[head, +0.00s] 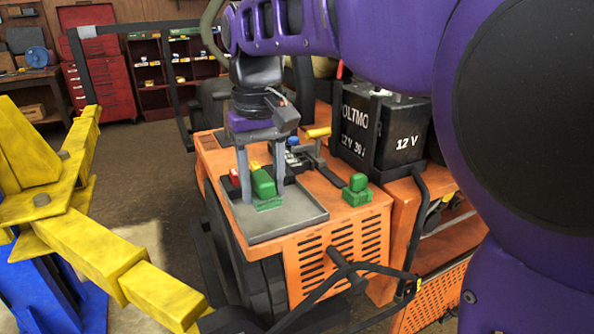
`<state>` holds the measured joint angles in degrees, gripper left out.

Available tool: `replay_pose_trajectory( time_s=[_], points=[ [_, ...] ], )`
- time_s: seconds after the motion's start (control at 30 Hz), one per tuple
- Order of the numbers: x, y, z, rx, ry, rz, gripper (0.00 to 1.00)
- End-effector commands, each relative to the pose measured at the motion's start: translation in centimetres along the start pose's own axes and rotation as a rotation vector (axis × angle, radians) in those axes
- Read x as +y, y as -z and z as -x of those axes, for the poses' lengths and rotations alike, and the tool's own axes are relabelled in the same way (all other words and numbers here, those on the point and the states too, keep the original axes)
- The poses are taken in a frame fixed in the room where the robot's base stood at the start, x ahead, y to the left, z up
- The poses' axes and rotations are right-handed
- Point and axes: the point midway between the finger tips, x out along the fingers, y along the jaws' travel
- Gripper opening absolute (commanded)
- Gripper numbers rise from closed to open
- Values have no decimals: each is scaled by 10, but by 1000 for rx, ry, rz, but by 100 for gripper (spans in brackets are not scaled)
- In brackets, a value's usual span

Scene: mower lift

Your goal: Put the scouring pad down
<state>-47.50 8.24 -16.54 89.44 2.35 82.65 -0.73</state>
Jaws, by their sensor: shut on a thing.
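My gripper (261,199) points down over the grey tray (290,222) on the orange mower. Its two grey fingers are shut on the scouring pad (268,205), a small flat green piece low between the fingertips. The pad is at or just above the tray floor; I cannot tell whether it touches. A larger green block (263,183) shows between the fingers, behind the pad. The left finger hides part of the things behind it.
Small red (235,178) and yellow (254,167) things are by the tray's back. A green stepped block (357,192) stands right of the tray. A black 12 V battery (385,130) stands behind it. A yellow lift arm (100,250) is at left. The tray's front right is bare.

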Motion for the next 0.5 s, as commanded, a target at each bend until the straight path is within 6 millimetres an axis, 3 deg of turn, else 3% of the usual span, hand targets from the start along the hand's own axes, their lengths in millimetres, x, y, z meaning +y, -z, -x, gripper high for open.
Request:
replay_pose_trajectory(
  time_s=[0.37, 0.5],
  points=[
    [0, 0, -42, -2, 0, 0, 0],
    [0, 0, -46, 1, 0, -1, 0]
  ],
)
